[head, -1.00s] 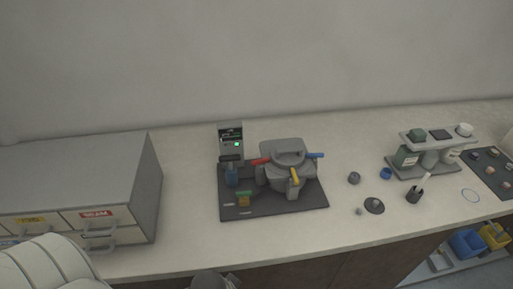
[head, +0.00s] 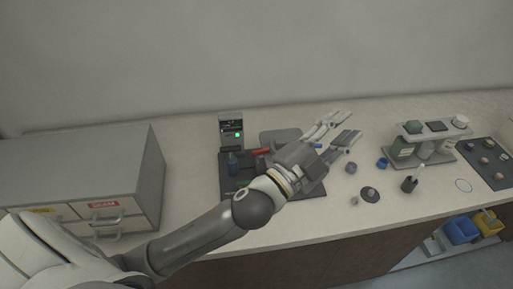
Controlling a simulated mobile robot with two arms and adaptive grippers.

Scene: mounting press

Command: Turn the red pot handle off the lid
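The mounting press stands on a dark mat (head: 229,184) in the middle of the bench. Its grey lid (head: 278,137) is mostly hidden behind my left arm. The red pot handle (head: 261,151) sticks out to the left of the lid, and only part of it shows. A bit of the blue handle (head: 318,145) shows to the right, beside my gripper. My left gripper (head: 341,129) is open and empty, its fingers spread over the right side of the press, pointing up and right. My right gripper is not in view.
A control box with a green light (head: 231,128) stands behind the press. A grey drawer cabinet (head: 85,170) is at the left. Small round parts (head: 370,194) and a bottle rack (head: 422,145) stand at the right. The front bench strip is mostly clear.

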